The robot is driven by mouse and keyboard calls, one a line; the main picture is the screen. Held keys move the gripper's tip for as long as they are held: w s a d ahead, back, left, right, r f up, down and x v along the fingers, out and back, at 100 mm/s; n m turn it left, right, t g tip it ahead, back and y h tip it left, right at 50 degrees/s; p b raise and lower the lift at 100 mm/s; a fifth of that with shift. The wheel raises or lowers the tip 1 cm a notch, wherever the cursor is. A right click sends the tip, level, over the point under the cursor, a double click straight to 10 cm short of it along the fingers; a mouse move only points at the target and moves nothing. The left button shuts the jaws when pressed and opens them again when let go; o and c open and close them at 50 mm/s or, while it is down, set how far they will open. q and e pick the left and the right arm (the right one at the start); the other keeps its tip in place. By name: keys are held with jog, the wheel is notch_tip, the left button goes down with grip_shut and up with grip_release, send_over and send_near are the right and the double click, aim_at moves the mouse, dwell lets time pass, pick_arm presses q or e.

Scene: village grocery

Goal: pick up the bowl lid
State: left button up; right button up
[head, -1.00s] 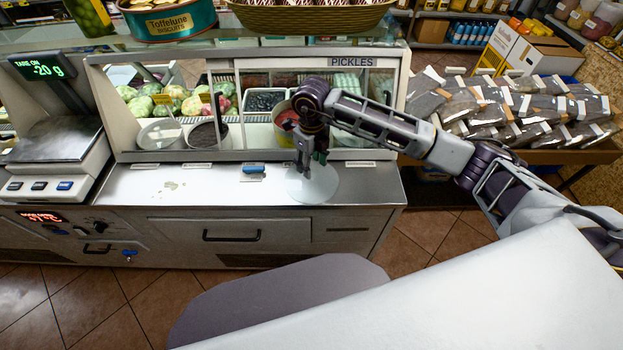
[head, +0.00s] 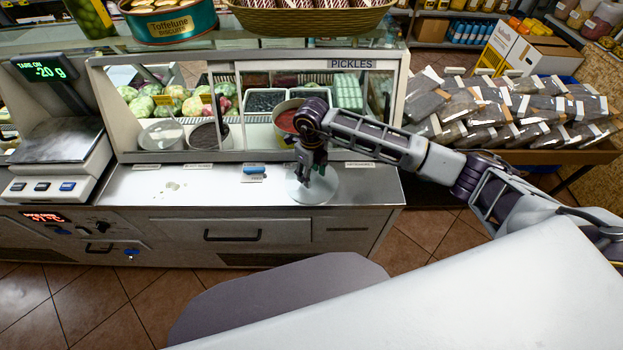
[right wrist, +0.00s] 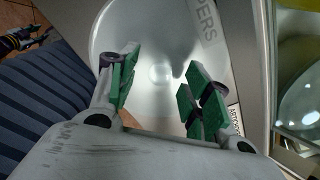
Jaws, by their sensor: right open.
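The bowl lid (head: 320,196) is a pale, see-through round disc lying on the steel counter in front of the pickle case. In the right wrist view the lid (right wrist: 145,35) is large and close, with a small round knob (right wrist: 160,72) near its middle. My right gripper (head: 311,178) points down just above the lid. In the right wrist view the gripper (right wrist: 157,85) is open, its green-padded fingers on either side of the knob, with nothing held. Whether the fingers touch the lid cannot be told. My left gripper is not in view.
The glass pickle case (head: 350,64) stands right behind the lid, with a tub of red food (head: 286,121) inside. A blue-handled item (head: 254,170) lies left of the lid on the counter. A scale (head: 55,165) stands far left. Packaged goods (head: 510,105) fill a stand at right.

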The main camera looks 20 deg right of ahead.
jog(key=shift+f, duration=0.4)
grip_shut()
dwell(0.4)
jog(key=shift+r, duration=0.2)
notch_tip(320, 180, up, 10)
jog(key=b, duration=0.1)
jog(key=shift+f, duration=0.15)
dwell(0.3)
dwell(0.4)
